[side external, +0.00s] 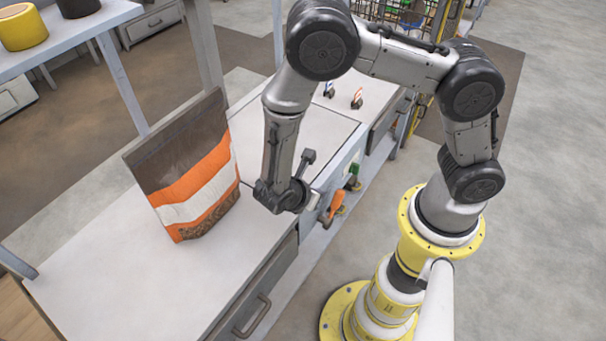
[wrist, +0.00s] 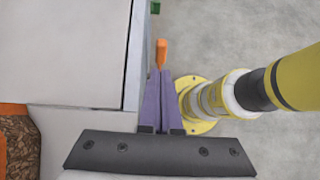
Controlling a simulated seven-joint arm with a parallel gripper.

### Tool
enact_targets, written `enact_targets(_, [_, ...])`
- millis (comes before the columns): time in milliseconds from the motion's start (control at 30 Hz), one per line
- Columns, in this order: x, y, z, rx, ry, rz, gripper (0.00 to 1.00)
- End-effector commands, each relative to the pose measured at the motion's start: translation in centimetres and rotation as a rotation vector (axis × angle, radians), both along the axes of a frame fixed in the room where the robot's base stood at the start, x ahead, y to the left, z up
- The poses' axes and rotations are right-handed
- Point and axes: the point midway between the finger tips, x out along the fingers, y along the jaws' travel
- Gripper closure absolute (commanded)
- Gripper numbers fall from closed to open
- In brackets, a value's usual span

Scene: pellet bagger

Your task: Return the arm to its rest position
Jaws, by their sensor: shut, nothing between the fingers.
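My arm is raised and bent over the bench, with its wrist at the front edge. My gripper (wrist: 161,75) shows in the wrist view as two purple fingers close together, shut and empty. In the side external view its fingers are mostly hidden by the wrist. A brown pellet bag (side external: 196,190) with orange and white bands stands upright on the bench, left of my wrist and apart from my fingers. A corner of the bag also shows at the left edge of the wrist view (wrist: 16,145).
The white bench top (side external: 110,255) is clear in front of the bag. Orange-handled (side external: 337,205) and green-handled (side external: 354,169) tools hang on the bench's side. A shelf (side external: 75,40) at upper left holds a yellow roll (side external: 22,28). Small clips (side external: 357,98) lie at the back. Open floor lies right.

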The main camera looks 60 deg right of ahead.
Motion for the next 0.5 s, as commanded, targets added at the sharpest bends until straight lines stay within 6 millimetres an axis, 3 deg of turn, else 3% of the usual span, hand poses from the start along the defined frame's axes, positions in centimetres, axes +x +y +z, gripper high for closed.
enact_targets(100, [2.8, -0.3, 3.6, 0.071, -0.113, -0.073, 1.0])
enact_targets(233, [4.6, -1.7, 9.5, 0.17, -0.271, -0.221, 1.0])
enact_targets(367, [4.6, -3.5, 15.3, 0.27, -0.428, -0.396, 1.0])
enact_targets(500, [2.8, -5.4, 21.0, 0.385, -0.593, -0.589, 1.0])
